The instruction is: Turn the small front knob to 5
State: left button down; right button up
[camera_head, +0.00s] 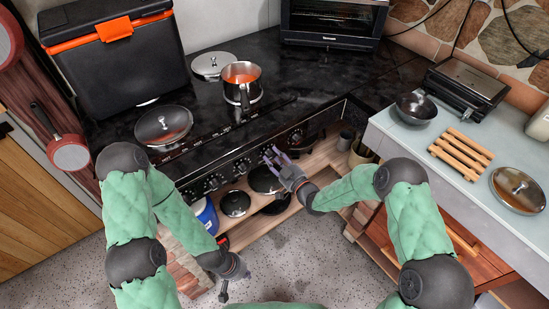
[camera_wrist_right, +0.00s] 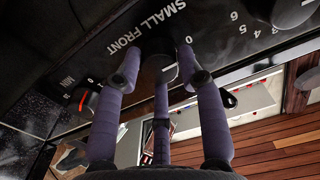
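The stove's front panel (camera_head: 225,165) carries a row of dark knobs. In the right wrist view, the lettering "SMALL FRONT" (camera_wrist_right: 146,27) stands by a dark round knob (camera_wrist_right: 160,68), with a 0 printed beside it. My right gripper (camera_wrist_right: 158,62) is at this knob, with purple fingers spread on either side of it and a third finger below. I cannot tell whether they touch it. The fingers partly hide the knob and its scale, and its pointer is unclear. In the head view, my right gripper (camera_head: 272,158) is at the panel's right part. My left gripper (camera_head: 224,290) hangs low above the floor, its fingers too small to read.
A pot of orange food (camera_head: 241,82) and lids stand on the stove top. Pans sit on the shelf (camera_head: 250,230) below the panel. A counter (camera_head: 400,135) with a wooden rack is at the right. Other knobs flank this one closely. The speckled floor (camera_head: 290,265) in front is clear.

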jog(key=shift+r, duration=0.15)
jog(key=shift+c, duration=0.7)
